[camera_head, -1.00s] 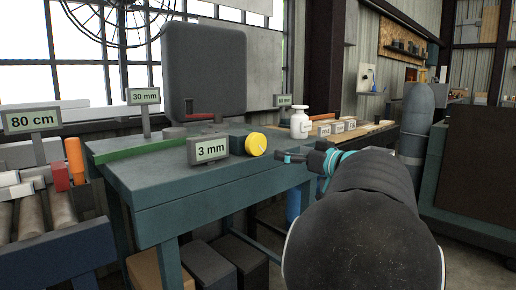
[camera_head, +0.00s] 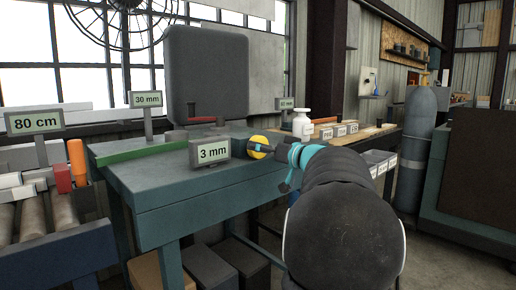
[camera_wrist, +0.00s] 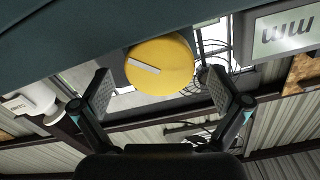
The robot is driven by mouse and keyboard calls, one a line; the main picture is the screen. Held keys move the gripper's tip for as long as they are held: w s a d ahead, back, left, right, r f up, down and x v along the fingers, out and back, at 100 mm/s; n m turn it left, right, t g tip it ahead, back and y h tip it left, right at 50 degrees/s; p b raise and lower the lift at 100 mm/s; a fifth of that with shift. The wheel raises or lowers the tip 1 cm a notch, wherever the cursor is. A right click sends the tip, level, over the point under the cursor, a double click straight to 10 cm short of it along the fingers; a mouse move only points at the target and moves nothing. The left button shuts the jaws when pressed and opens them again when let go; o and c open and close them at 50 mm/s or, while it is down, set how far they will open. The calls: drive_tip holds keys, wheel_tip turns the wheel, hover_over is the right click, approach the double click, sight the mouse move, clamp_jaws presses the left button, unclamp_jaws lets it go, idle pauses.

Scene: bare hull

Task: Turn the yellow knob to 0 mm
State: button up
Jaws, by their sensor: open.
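The yellow knob (camera_head: 257,139) sits at the right end of the green bench's edge and is partly covered by my gripper (camera_head: 264,149). In the wrist view the knob (camera_wrist: 172,57) is a round yellow face with a white pointer bar, tilted down to the right. My gripper (camera_wrist: 157,76) is open, with one finger on each side of the knob and a small gap visible at both sides. A grey display (camera_head: 211,151) beside the knob reads "3 mm". Part of it shows upside down in the wrist view (camera_wrist: 284,34).
The green bench (camera_head: 170,188) carries a green rail (camera_head: 140,151) and a "30 mm" sign (camera_head: 147,99). A white bottle (camera_head: 302,123) stands behind my gripper.

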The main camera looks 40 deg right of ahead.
drive_tip(key=shift+w+a, duration=0.1)
drive_tip(key=shift+w, duration=1.25)
drive_tip(key=c, duration=1.2)
drive_tip(key=shift+o, duration=0.2)
drive_tip(key=n+p, duration=0.2)
drive_tip(key=n, duration=0.1)
drive_tip(key=shift+r+n, duration=0.1)
drive_tip(key=shift+n, duration=0.2)
drive_tip(key=shift+a+n, duration=0.15)
drive_tip(key=shift+n, duration=1.75)
